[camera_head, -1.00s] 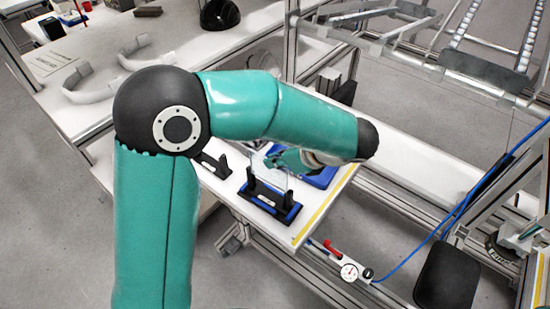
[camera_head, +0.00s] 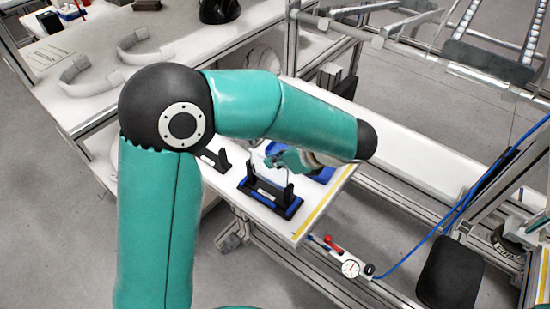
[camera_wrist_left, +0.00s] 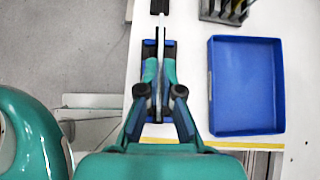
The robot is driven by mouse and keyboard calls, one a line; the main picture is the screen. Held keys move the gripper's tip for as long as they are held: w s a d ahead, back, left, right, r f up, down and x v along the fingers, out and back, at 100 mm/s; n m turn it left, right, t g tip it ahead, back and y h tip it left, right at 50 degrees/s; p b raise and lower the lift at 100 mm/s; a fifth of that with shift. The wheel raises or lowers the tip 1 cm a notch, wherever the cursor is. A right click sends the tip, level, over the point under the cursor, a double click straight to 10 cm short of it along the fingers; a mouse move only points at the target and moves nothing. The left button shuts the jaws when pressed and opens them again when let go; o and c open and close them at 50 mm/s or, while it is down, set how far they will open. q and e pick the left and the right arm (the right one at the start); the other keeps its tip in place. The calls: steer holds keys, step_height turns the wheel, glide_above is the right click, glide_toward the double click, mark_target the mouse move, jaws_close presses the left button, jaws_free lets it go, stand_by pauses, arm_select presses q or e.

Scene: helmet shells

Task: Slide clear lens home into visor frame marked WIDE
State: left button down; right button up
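A black visor frame with two uprights and a blue base (camera_head: 270,198) stands near the yellow-striped table edge. In the left wrist view, its blue and black base (camera_wrist_left: 150,52) shows under the fingers. The clear lens (camera_wrist_left: 160,70) shows as a thin upright strip, edge-on, and is faint in the head view. My left gripper (camera_head: 277,160) is at the frame; in the wrist view its two fingers (camera_wrist_left: 160,76) close on the lens from both sides, over the base. Whether the lens is fully seated cannot be told. Markings are unreadable. My right gripper is not in view.
An empty blue tray (camera_wrist_left: 212,90) lies right of the frame in the wrist view. A second black holder (camera_head: 216,161) stands left of the frame in the head view. A yellow stripe (camera_head: 322,205) marks the table edge, with open floor beyond.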

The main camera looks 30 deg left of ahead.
mark_target(275, 171)
arm_select(q)
steer(key=shift+f+b, duration=1.25)
steer(key=shift+f, duration=0.75)
steer(key=c, duration=1.2)
jaws_free()
steer(key=shift+c, duration=0.2)
steer(key=shift+r, duration=0.1)
steer(key=v, duration=1.2)
